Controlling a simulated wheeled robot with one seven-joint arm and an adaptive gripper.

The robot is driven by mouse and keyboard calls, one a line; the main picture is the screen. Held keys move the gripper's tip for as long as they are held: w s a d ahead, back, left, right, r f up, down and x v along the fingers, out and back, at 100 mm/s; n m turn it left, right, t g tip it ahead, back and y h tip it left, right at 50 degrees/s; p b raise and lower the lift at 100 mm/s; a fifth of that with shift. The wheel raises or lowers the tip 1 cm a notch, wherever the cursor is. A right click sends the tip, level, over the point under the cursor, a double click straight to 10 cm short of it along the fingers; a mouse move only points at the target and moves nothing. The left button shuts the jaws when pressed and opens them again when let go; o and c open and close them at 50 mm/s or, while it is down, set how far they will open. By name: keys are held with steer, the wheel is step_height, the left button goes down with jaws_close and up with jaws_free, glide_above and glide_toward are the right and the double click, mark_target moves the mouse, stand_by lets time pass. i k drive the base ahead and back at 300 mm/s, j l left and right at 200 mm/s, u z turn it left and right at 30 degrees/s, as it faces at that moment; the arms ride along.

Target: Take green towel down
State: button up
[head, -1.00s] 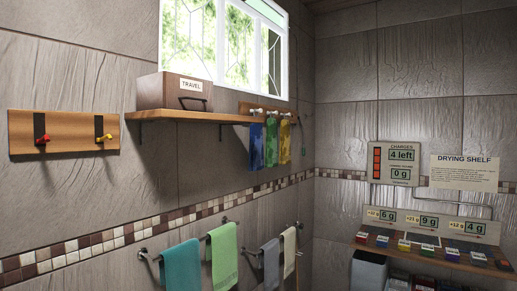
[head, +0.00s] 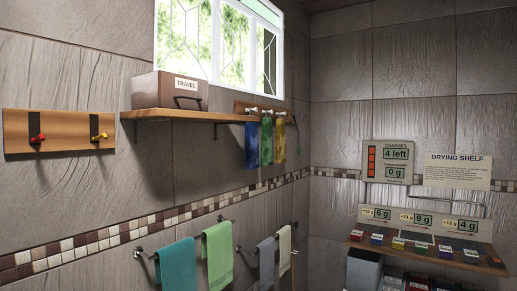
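The green towel (head: 218,253) is light green and hangs folded over a wall rail in the lower middle of the head view. A teal towel (head: 176,267) hangs on the same rail to its left. A grey towel (head: 266,262) and a cream towel (head: 285,249) hang on a second rail to its right. My gripper is not in the head view.
A wooden shelf (head: 180,114) with a box labelled TRAVEL (head: 171,91) juts out above the towels. Blue, green and yellow translucent items hang from pegs beside it. A drying shelf (head: 426,254) with small coloured blocks stands at right, near a pale bin (head: 364,270).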

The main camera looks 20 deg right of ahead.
mark_target(267, 150)
steer(key=i+l+u, duration=0.1)
steer(key=u, duration=0.3)
steer(key=l+u, duration=0.2)
steer(key=u, duration=0.25)
steer(key=i+l+u, duration=0.1)
steer(key=u, duration=0.3)
steer(key=l+u, duration=0.2)
steer(key=l, duration=0.55)
steer(key=l+u, duration=0.25)
steer(key=l, duration=0.5)
steer(key=l+u, duration=0.2)
steer(key=l, duration=0.5)
steer(key=k+l+u, duration=0.2)
steer(key=l, duration=0.55)
steer(key=i, duration=0.1)
